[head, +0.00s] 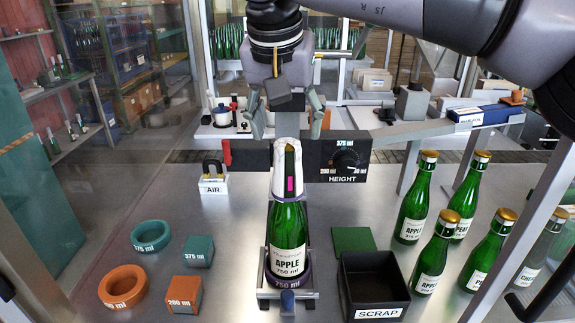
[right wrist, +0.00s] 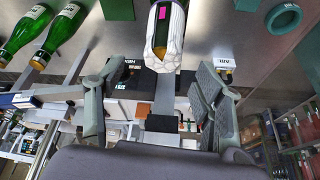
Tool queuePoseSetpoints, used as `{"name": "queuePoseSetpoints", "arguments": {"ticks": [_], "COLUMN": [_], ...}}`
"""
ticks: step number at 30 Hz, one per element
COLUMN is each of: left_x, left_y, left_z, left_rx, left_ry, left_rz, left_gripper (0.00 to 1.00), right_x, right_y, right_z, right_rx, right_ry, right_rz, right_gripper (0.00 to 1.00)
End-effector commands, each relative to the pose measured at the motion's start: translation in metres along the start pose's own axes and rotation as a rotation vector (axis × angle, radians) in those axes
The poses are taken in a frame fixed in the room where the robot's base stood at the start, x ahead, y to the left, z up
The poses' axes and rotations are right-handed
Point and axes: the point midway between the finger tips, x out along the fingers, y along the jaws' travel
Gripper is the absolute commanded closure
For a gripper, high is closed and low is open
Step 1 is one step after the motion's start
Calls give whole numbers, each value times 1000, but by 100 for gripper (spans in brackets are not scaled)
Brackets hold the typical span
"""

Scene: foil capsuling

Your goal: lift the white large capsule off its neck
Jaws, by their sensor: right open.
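A white large capsule (head: 281,178) sits over the neck of the green 750 ml apple bottle (head: 288,235). Its skirt looks loose and creased, and a slit in it shows green glass and a pink mark. The bottle stands upright in a purple 750 ml ring (head: 287,281) on a small stand. My right gripper (head: 288,115) is open above the capsule, with its fingers spread to either side and apart from it. In the right wrist view the capsule (right wrist: 160,50) lies beyond the open fingertips (right wrist: 155,98). My left gripper is not in view.
A black height unit (head: 345,160) stands just behind the bottle. A black scrap bin (head: 373,285) and several bottles (head: 416,205) are to the right. Teal (head: 151,236) and orange (head: 123,287) rings lie at left. The metal table is clear around the AIR holder (head: 214,184).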

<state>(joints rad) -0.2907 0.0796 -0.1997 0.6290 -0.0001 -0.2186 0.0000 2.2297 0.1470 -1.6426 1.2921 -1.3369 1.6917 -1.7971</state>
Motion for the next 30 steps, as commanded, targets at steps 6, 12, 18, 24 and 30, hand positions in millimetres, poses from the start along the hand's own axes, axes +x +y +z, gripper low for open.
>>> {"name": "queuePoseSetpoints", "arguments": {"ticks": [6, 12, 18, 24, 30], "left_x": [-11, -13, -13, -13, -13], "left_y": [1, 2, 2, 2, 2], "left_z": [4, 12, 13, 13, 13], "left_rx": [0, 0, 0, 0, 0], "left_ry": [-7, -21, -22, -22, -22], "left_rz": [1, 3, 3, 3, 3], "left_gripper": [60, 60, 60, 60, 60], "right_x": [31, 47, 47, 47, 47], "right_y": [-2, -3, -3, -3, -3], "right_z": [7, 8, 8, 8, 8], "right_rx": [0, 0, 0, 0, 0], "right_ry": [-2, -1, -1, -1, -1], "right_rz": [4, 0, 0, 0, 0], "right_gripper": [38, 38, 38, 52, 65]}}
